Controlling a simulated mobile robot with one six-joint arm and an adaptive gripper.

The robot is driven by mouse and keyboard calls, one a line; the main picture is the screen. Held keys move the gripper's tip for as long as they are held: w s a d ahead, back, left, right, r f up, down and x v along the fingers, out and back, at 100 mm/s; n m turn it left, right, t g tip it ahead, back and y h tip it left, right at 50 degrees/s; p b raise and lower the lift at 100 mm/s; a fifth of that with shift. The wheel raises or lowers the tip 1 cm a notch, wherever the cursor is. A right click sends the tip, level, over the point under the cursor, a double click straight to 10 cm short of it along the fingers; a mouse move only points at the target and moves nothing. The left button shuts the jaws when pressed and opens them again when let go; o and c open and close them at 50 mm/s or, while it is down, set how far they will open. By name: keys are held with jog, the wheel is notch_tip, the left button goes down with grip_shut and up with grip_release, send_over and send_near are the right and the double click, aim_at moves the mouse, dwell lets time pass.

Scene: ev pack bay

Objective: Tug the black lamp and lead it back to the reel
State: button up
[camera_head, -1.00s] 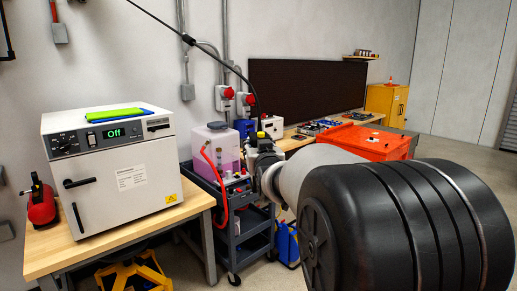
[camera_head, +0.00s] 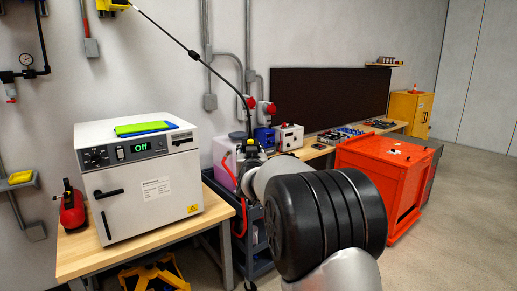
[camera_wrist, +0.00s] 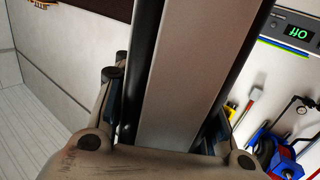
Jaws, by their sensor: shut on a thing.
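The black lamp's long body, a grey face between dark sides, fills the middle of the wrist view (camera_wrist: 190,70) and lies between my fingers. My gripper (camera_head: 250,150) is shut on it, just behind the white oven's right side in the head view. The gripper also shows in the wrist view (camera_wrist: 168,125). In the head view the lamp is small and mostly lost against my gripper. A thin dark cable (camera_head: 222,77) with a thicker piece (camera_head: 193,54) runs from my gripper to the upper left. A yellow housing (camera_head: 112,5), perhaps the reel, is cut off at the top edge.
A white oven (camera_head: 140,180) reading "Off" stands on a wooden bench (camera_head: 150,247) at left. A cart (camera_head: 255,240) with a pinkish container (camera_head: 223,160) is beside my gripper. An orange cabinet (camera_head: 375,185) stands right of my arm. Open floor (camera_head: 470,220) lies at right.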

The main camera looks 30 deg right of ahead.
jog(key=w+a+r+p, duration=0.2)
jog(key=w+r+p, duration=0.1)
jog(key=w+p, duration=0.4)
jog(key=w+a+r+p, duration=0.2)
jog(key=w+p, duration=0.6)
jog(key=p, duration=0.6)
jog(key=shift+w+a+r, duration=0.15)
jog(key=shift+a+r, duration=0.25)
jog(key=shift+a, duration=0.45)
